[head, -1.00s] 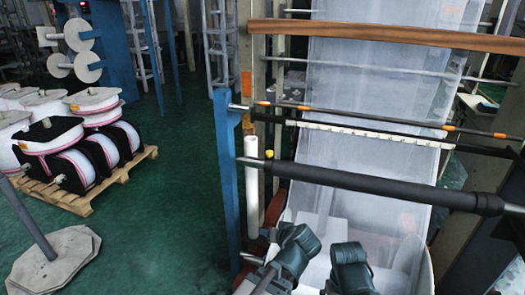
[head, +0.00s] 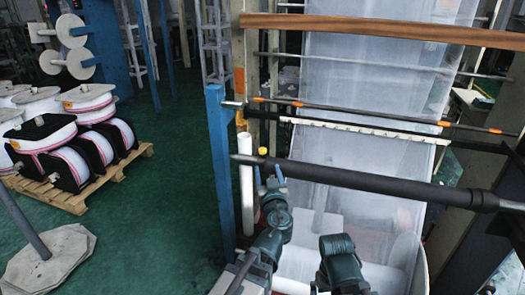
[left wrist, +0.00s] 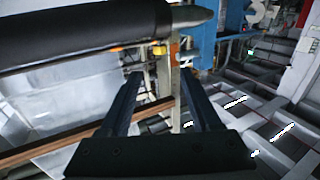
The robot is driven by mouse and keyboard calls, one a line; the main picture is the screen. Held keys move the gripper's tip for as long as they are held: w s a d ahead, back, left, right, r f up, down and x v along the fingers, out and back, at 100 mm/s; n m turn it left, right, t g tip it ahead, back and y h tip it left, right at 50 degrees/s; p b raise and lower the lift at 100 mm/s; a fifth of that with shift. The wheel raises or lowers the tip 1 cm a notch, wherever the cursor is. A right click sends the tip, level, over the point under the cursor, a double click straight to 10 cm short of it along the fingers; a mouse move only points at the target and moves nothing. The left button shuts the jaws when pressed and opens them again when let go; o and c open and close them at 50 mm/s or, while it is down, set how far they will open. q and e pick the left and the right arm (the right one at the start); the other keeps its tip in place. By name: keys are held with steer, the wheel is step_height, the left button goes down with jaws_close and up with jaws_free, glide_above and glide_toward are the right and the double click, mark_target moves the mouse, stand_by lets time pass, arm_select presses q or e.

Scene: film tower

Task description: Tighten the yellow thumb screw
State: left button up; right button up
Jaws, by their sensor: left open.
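The yellow thumb screw (head: 263,151) is a small knob at the left end of the dark roller (head: 360,181), near the blue post. In the left wrist view a small yellow spot (left wrist: 158,50) shows beyond the fingers; I cannot tell for sure that it is the screw. My left gripper (head: 270,176) is just below the screw and beside the roller, with its tips partly hidden. In the left wrist view its two dark fingers (left wrist: 157,82) are apart with nothing clearly between them. Part of my right arm shows at the bottom, but its gripper does not.
A blue post (head: 220,170) and a white upright tube (head: 246,185) stand left of my left gripper. A pale film web (head: 350,130) hangs behind the roller. A pallet (head: 100,185) with film reels stands at left. The green floor between is clear.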

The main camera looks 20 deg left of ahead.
mark_target(263, 152)
arm_select(q)
steer(key=x, duration=1.3)
steer(key=shift+w, duration=0.1)
jaws_close()
